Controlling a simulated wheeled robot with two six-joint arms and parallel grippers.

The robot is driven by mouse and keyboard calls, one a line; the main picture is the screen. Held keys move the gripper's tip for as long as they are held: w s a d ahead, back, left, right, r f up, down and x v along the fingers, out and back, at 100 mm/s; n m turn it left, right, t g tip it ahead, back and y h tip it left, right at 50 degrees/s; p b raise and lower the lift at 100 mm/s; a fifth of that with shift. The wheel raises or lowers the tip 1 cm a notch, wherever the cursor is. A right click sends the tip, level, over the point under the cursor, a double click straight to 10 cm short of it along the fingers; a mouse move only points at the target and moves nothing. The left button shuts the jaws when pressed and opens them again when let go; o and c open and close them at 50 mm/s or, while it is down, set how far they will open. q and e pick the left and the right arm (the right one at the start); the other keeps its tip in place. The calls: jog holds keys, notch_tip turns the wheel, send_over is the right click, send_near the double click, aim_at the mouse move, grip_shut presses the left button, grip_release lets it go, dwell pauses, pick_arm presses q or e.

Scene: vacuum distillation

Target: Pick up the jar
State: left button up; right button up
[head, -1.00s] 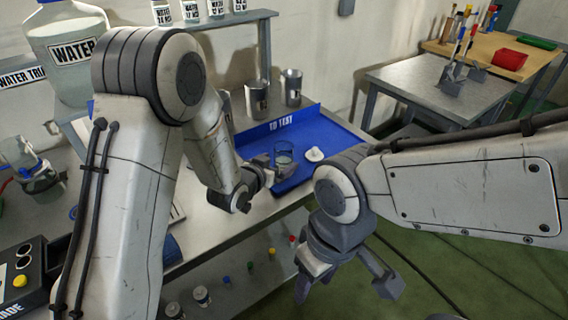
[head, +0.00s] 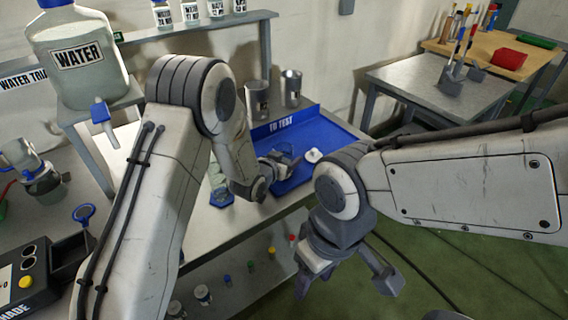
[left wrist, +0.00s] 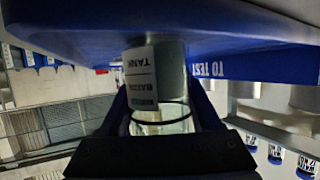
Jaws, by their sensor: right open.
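The jar (head: 284,149) is a clear glass vessel at the blue tray marked "TO TEST", mostly hidden behind my left gripper (head: 272,170) in the head view. In the left wrist view the jar (left wrist: 172,75), with a white printed label, sits upside down in the picture between the two fingers of my left gripper (left wrist: 165,108). The fingers lie along both its sides; whether they press on it cannot be told. My right gripper (head: 345,283) is open and empty, over the floor in front of the table.
A white lid-like piece (head: 313,155) lies on the blue tray (head: 340,140), right of the jar. Two metal cups (head: 291,88) stand behind the tray. A large water jug (head: 80,55) is at the left. A blue piece (head: 221,197) lies on the table near my left arm.

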pick_arm(q)
jog(key=c, duration=0.5)
grip_shut()
jog(key=shift+r, duration=0.15)
